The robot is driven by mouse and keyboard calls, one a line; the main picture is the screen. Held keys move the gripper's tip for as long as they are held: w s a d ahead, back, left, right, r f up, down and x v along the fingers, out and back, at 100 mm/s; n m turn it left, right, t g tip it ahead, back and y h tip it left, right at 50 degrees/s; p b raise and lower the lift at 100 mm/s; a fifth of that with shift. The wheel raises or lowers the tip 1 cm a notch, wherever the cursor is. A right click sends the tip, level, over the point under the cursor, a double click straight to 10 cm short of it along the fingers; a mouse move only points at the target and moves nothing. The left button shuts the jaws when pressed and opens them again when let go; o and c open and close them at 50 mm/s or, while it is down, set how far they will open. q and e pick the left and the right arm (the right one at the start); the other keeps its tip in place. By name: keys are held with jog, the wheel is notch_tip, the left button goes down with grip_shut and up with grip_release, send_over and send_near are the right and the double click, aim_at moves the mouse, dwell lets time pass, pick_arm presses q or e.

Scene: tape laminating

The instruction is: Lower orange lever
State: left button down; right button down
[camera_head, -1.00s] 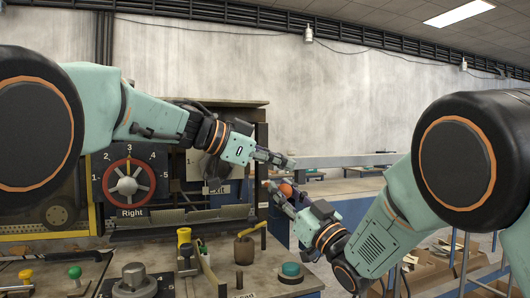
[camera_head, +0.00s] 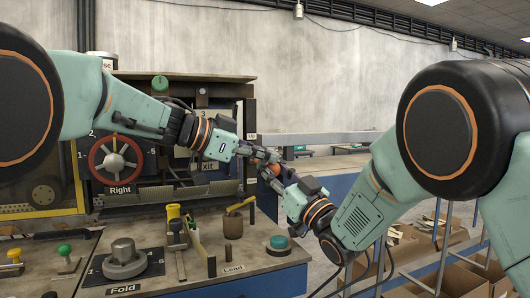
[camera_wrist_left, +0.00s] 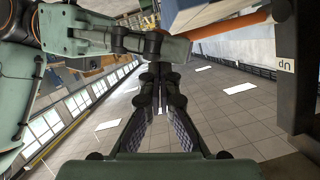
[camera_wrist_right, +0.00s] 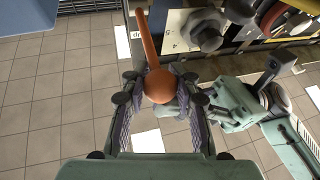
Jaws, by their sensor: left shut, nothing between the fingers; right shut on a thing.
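The orange lever shows in the right wrist view as a thin shaft ending in a round ball knob (camera_wrist_right: 157,87). My right gripper (camera_wrist_right: 160,90) is shut on this knob. In the head view the orange knob (camera_head: 271,171) is partly hidden between the two grippers. My left gripper (camera_head: 276,156) is shut and empty, close to the right gripper's fingers; I cannot tell whether they touch. In the left wrist view my left gripper (camera_wrist_left: 160,75) has closed fingers, and part of the orange shaft (camera_wrist_left: 230,23) crosses above them.
An "Up" label (camera_wrist_left: 286,66) is beside the shaft. The machine front carries a red wheel marked Right (camera_head: 115,158). On the bench are a round Fold knob (camera_head: 124,258), a yellow-handled tool (camera_head: 174,214), a brown pot (camera_head: 233,226) and a green button (camera_head: 278,242). Cardboard boxes (camera_head: 470,280) stand at lower right.

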jog(key=c, duration=1.4)
grip_release()
jog(key=shift+d+r, duration=0.1)
jog(key=shift+r, duration=0.4)
jog(key=o, duration=0.4)
jog(key=shift+s+r, duration=0.1)
jog(key=shift+s, duration=0.05)
pick_arm(q)
jog(key=shift+f, duration=0.5)
jog(key=shift+r, duration=0.1)
